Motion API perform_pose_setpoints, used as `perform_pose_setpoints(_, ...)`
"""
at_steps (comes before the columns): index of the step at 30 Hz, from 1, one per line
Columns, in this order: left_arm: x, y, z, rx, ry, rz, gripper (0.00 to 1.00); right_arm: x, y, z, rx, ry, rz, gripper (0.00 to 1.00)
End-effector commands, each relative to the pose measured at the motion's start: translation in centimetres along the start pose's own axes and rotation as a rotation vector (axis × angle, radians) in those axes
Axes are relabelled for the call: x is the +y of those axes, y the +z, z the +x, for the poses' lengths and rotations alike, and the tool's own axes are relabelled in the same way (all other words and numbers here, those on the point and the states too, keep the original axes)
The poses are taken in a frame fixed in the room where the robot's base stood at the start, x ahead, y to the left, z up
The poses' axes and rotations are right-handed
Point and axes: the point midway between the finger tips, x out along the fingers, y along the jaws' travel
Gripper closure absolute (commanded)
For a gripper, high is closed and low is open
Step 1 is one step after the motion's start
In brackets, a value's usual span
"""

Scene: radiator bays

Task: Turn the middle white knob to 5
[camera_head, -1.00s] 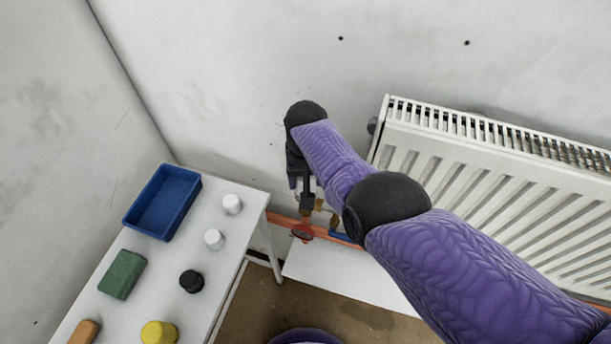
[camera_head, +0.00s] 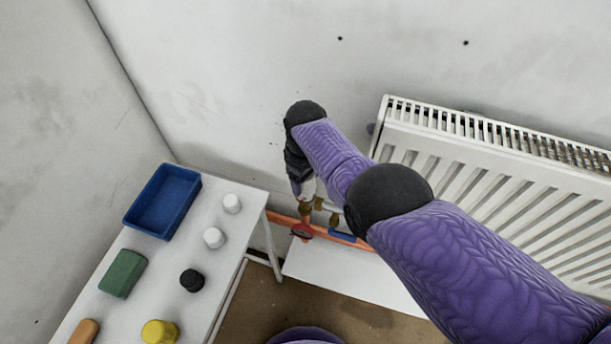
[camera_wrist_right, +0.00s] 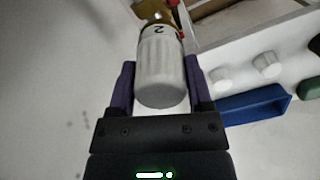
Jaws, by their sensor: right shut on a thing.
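A white ribbed knob (camera_wrist_right: 160,72) sits on the brass valve beside the radiator. In the right wrist view it stands between the two purple fingers of my right gripper (camera_wrist_right: 160,88), which is shut on it. A dark "2" shows on the collar at the knob's far end. In the head view my right gripper (camera_head: 302,176) reaches down to the valve at the left end of the radiator, and a bit of the white knob (camera_head: 308,188) shows below it. My forearm hides part of the pipework. My left gripper is not in view.
The white radiator (camera_head: 480,180) is on the right. A white table (camera_head: 150,270) at left holds a blue tray (camera_head: 163,202), two loose white caps (camera_head: 231,203), a black knob (camera_head: 191,281), a yellow knob (camera_head: 159,332) and a green block (camera_head: 122,273). Orange pipe runs below the valve.

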Motion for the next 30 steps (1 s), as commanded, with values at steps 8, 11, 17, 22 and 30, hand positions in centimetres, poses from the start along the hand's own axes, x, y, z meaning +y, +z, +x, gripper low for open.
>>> perform_pose_setpoints(8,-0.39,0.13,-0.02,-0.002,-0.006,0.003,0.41,0.07,-0.11,-0.11,0.004,0.003,-0.038,0.94)
perform_pose_setpoints(11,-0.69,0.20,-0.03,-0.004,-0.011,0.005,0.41,0.07,-0.12,-0.11,0.005,0.003,-0.040,0.94)
perform_pose_setpoints(17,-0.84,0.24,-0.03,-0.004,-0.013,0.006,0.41,0.06,-0.12,-0.12,0.005,0.003,-0.040,0.94)
perform_pose_setpoints(22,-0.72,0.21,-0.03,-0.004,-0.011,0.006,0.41,0.05,-0.11,-0.11,0.004,0.002,-0.040,0.14)
perform_pose_setpoints(30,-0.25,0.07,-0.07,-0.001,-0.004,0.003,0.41,0.02,-0.04,-0.10,0.002,0.001,-0.039,0.00)
